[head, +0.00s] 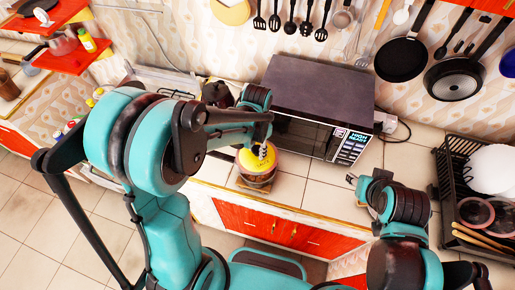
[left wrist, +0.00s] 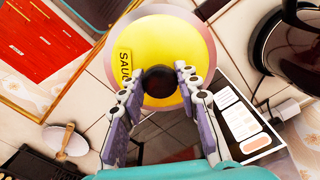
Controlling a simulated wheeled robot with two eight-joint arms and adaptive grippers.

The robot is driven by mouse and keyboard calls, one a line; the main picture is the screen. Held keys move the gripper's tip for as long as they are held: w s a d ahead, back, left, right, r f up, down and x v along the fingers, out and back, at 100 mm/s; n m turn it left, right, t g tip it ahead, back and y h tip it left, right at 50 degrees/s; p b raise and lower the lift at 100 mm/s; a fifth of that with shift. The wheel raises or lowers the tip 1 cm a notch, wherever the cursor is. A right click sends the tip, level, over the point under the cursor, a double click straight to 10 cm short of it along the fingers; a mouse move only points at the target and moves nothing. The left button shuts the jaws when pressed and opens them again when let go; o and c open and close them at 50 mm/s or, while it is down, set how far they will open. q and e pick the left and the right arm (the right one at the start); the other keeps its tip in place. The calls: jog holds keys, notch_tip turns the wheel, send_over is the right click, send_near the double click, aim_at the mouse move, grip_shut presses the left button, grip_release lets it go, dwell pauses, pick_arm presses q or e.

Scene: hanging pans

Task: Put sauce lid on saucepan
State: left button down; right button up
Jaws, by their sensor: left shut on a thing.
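The yellow sauce lid (head: 247,160) has a dark round knob and part of a "SAUCE" label. It sits over the brownish saucepan (head: 258,181) on the counter, below the microwave. I cannot tell whether the lid rests fully on the rim. My left gripper (head: 264,152) is over the lid, and in the left wrist view its two fingers (left wrist: 158,88) close around the knob of the lid (left wrist: 150,45). The pan is mostly hidden under the lid there. My right gripper (head: 354,181) is at the right, over the counter, away from the pan; its jaw opening is unclear.
A microwave (head: 310,105) stands just behind the saucepan. A black dish rack (head: 462,190) with plates and bowls is at the right. Pans (head: 401,60) and utensils hang on the back wall. Tiled counter (head: 310,190) is clear right of the saucepan.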

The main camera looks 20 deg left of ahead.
aim_at(257, 156)
pick_arm(q)
jog(key=shift+f, duration=0.1)
jog(key=shift+f+b, duration=2.25)
jog(key=shift+f, duration=0.05)
jog(key=shift+f+b, duration=0.95)
jog(key=shift+b, duration=0.15)
dwell(0.7)
dwell(0.4)
jog(key=c, duration=1)
grip_release()
